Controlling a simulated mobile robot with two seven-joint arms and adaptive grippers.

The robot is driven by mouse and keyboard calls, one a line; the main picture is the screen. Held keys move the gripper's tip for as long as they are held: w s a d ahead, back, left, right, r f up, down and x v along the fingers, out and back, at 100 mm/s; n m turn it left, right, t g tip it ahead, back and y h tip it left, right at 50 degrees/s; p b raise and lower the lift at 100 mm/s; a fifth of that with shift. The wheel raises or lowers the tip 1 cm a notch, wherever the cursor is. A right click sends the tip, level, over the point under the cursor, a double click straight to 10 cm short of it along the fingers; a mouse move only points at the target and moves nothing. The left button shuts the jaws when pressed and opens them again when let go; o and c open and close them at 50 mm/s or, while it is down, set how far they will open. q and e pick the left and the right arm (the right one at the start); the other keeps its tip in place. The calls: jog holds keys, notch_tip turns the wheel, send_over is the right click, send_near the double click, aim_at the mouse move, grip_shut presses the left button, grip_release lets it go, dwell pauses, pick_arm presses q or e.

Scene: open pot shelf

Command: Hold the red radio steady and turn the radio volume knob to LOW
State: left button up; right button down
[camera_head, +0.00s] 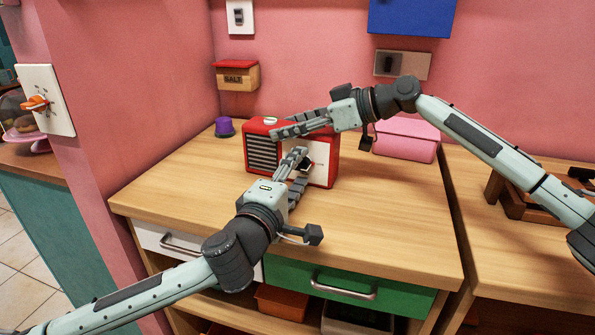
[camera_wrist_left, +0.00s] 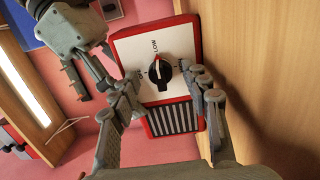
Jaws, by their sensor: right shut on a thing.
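The red radio (camera_head: 262,128) stands upright on the wooden counter, with a dark slatted grille and a white panel. My right gripper (camera_head: 290,128) is shut on the radio's upper part. In the left wrist view, the black volume knob (camera_wrist_left: 160,71) sits on the white panel with a pale line on its face. The word LOW is printed beyond it, and another label is on its left; a label on the right is partly hidden. My left gripper (camera_wrist_left: 165,88) is open in front of the panel, its fingers on either side of the knob with visible gaps.
A purple cup-like object (camera_head: 224,127) stands left of the radio, and a pink box (camera_head: 405,140) stands to its right. A red-lidded salt box (camera_head: 236,76) hangs on the wall. The counter (camera_head: 380,215) is clear in front.

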pick_arm(q)
jog(key=v, duration=1.2)
pick_arm(e)
jog(key=shift+c, duration=2.4)
grip_release()
jog(key=v, duration=1.2)
